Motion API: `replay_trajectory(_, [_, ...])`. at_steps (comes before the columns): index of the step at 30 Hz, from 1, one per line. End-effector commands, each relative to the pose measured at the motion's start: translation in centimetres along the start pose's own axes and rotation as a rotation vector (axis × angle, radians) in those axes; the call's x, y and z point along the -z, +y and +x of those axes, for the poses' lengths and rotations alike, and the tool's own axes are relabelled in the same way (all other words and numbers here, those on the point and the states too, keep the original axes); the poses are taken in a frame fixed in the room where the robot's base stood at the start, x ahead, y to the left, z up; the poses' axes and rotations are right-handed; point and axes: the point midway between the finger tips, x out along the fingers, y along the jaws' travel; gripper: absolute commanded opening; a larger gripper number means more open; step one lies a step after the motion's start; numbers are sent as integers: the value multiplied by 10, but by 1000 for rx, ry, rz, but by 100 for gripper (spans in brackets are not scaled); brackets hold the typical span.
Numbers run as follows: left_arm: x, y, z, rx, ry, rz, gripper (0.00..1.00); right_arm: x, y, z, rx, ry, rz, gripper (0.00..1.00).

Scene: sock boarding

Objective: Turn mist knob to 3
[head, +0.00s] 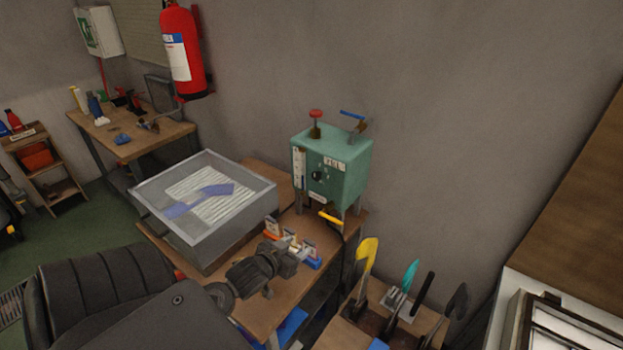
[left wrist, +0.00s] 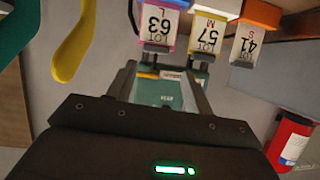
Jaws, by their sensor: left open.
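A green box (head: 334,166) on legs stands at the back of the wooden bench, against the wall. On its front is a small black knob (head: 316,175), with a white scale strip beside it and small labels. The knob's setting is too small to read. My left gripper (head: 283,257) is over the bench's front part, below and in front of the box, apart from the knob. In the left wrist view, upside down, its jaws (left wrist: 160,84) are open and empty, with part of the green box between them. My right gripper is not in view.
Small lot-card holders (head: 300,247) stand close to my left gripper. A grey tray (head: 243,221) with a blue sock is on the left. A yellow handle (head: 331,217) juts out below the box. Yellow, teal and dark boards (head: 366,256) stand at right.

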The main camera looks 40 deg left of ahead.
Motion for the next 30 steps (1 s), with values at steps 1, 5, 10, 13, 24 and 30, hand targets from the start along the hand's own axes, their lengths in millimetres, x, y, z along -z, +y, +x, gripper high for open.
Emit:
replay_trajectory(1, [25, -16, 4, 2, 82, -8, 51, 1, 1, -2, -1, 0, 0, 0])
replay_trajectory(5, [79, -45, 7, -17, 269, -36, 51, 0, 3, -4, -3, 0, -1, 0])
replay_trajectory(10, [114, -61, 4, -43, 393, -51, 51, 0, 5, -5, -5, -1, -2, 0])
replay_trajectory(13, [120, -64, 3, -48, 414, -54, 51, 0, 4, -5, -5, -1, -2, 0])
replay_trajectory(24, [138, -62, 34, -49, 416, -55, 51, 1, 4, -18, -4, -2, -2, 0])
replay_trajectory(30, [153, -61, 69, -48, 415, -54, 51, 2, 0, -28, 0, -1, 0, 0])
